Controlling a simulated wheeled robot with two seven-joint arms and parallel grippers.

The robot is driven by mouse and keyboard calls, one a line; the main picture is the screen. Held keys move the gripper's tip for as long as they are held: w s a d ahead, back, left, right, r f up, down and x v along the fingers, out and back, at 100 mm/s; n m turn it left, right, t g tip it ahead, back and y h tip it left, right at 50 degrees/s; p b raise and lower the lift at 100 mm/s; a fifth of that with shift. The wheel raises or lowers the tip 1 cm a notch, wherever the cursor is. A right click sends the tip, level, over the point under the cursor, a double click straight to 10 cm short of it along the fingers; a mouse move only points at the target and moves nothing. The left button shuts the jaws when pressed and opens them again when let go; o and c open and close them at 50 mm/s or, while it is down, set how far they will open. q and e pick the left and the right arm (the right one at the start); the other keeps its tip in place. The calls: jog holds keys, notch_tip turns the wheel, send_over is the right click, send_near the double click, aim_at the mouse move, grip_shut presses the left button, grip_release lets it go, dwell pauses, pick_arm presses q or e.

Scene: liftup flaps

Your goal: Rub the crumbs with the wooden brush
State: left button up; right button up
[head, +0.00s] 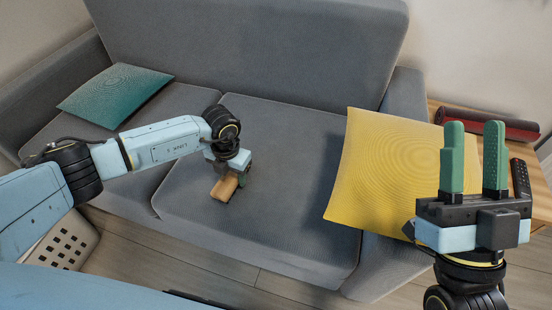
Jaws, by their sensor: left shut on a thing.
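The wooden brush (225,188) is held low over the sofa's seat, near the gap between the two seat cushions. My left gripper (242,179) is shut on it, and my wrist hides part of the brush. I cannot tell whether the brush touches the fabric. No crumbs can be made out on the grey seat (290,170) at this size. My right gripper (473,160) is raised at the right, with its two green fingers apart and nothing between them.
A yellow cushion (385,170) lies on the sofa's right side and a teal cushion (115,95) on its left. A wooden side table (540,200) at the right bears a dark red roll (492,124) and a black remote (520,178). A white basket (68,246) stands at the lower left.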

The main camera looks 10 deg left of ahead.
pick_arm(q)
jog(key=shift+r+p, duration=0.45)
jog(key=shift+r, duration=0.15)
jog(key=shift+d+r+p, duration=0.1)
jog(key=shift+r+p, duration=0.35)
jog(key=shift+r, duration=0.05)
jog(key=shift+r+p, duration=0.5)
jog(key=shift+r, duration=0.05)
jog(key=shift+r+p, duration=0.55)
jog(key=shift+r, duration=0.05)
jog(key=shift+r+p, duration=0.3)
jog(key=shift+r, duration=0.35)
pick_arm(e)
jog(key=shift+w+d+f+g+h, duration=0.25)
jog(key=shift+w+f+g+h, duration=0.3)
jog(key=shift+f+g, duration=1.6)
jog(key=shift+w+d+f+g+h, duration=0.3)
jog(key=shift+f+g+h, duration=0.5)
jog(key=shift+f+g, duration=1.3)
jog(key=shift+w+d+f+g+h, duration=0.15)
jog(key=shift+w+f+g+h, duration=0.45)
jog(key=shift+f+g, duration=1.55)
jog(key=shift+f+t, duration=0.6)
